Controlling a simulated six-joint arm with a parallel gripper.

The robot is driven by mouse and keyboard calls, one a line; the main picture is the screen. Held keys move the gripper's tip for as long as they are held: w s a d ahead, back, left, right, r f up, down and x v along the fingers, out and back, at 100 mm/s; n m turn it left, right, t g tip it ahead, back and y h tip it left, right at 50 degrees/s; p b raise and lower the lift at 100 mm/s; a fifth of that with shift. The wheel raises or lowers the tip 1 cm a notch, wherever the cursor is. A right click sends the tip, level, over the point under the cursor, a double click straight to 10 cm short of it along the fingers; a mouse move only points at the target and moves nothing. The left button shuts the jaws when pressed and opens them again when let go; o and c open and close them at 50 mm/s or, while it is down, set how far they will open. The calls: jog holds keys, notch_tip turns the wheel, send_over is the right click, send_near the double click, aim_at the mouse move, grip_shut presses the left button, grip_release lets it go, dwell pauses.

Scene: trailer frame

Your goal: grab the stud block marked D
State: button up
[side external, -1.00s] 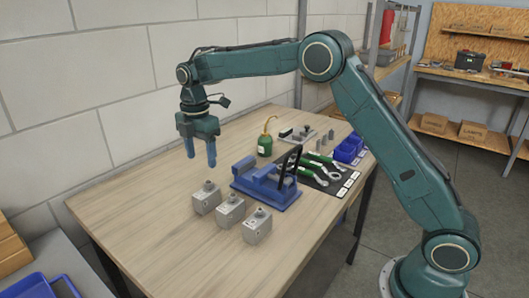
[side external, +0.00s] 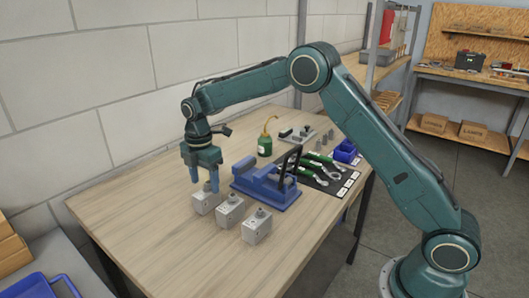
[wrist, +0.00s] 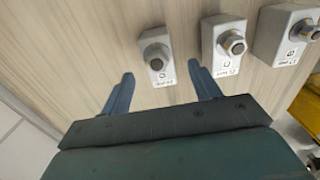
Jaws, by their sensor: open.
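Three grey stud blocks, each with a round metal stud on top, stand in a row on the table. The left block (side external: 206,202), middle block (side external: 229,211) and right block (side external: 257,226) show in the side view. The wrist view shows the same row as left block (wrist: 156,54), middle block (wrist: 224,45) and right block (wrist: 287,33). Their face marks are too small to read surely, so I cannot tell which is D. My gripper (side external: 204,187) is open and empty, pointing down at the left block. In the wrist view its fingertips (wrist: 161,73) lie either side of that block.
A blue vise (side external: 266,186) with a black handle stands just behind the blocks. The table's front left (side external: 135,220) is clear.

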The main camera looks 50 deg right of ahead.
aim_at(205, 185)
jog(key=shift+f, duration=1.8)
jog(key=shift+r, duration=0.1)
grip_shut()
jog(key=shift+w+r, duration=0.1)
notch_tip(205, 185, up, 20)
dwell(0.3)
